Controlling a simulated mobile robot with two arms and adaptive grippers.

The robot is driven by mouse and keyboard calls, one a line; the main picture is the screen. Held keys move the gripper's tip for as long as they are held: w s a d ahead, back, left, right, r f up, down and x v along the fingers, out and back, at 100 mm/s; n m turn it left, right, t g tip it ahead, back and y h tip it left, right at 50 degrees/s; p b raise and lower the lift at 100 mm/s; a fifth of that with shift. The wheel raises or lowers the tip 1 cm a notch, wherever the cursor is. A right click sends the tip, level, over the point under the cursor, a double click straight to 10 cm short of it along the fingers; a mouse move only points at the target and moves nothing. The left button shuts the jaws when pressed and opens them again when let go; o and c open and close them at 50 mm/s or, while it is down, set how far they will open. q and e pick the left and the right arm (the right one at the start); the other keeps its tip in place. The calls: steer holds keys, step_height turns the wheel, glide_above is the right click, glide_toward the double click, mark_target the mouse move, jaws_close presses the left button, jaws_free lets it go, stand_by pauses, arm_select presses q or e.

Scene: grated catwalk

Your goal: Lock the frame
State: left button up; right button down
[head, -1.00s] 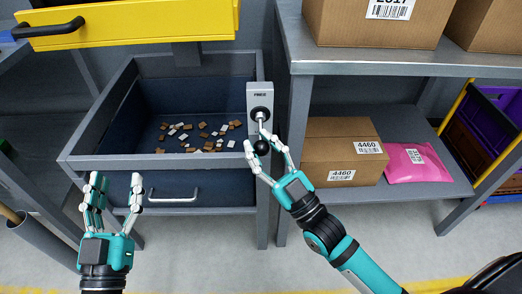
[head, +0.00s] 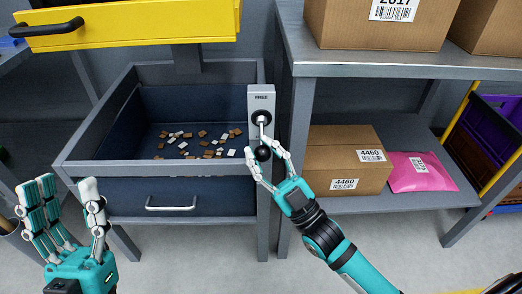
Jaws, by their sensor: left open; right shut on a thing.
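A grey lock plate (head: 261,101) marked "FREE" is fixed to the right post of the drawer frame (head: 160,166). Its lever (head: 263,132) hangs down from a dark round pivot and ends in a black ball knob (head: 263,154). My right gripper (head: 267,160) is shut on the lever's knob, with fingers on both sides of it. My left gripper (head: 70,205) is open and empty at the lower left, in front of the frame and apart from it.
The open bin holds small brown and white pieces (head: 195,143). A yellow drawer (head: 130,24) juts out above it. To the right, a shelf holds a cardboard box (head: 335,155) and a pink parcel (head: 425,173). Clear floor lies below.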

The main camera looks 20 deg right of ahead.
steer(key=shift+w+f, duration=0.1)
steer(key=shift+f, duration=0.35)
steer(key=c, duration=1.1)
jaws_free()
steer(key=shift+d, duration=0.1)
steer(key=shift+c, duration=0.2)
steer(key=shift+o, duration=1)
steer(key=shift+r, duration=0.1)
steer(key=v, duration=1.2)
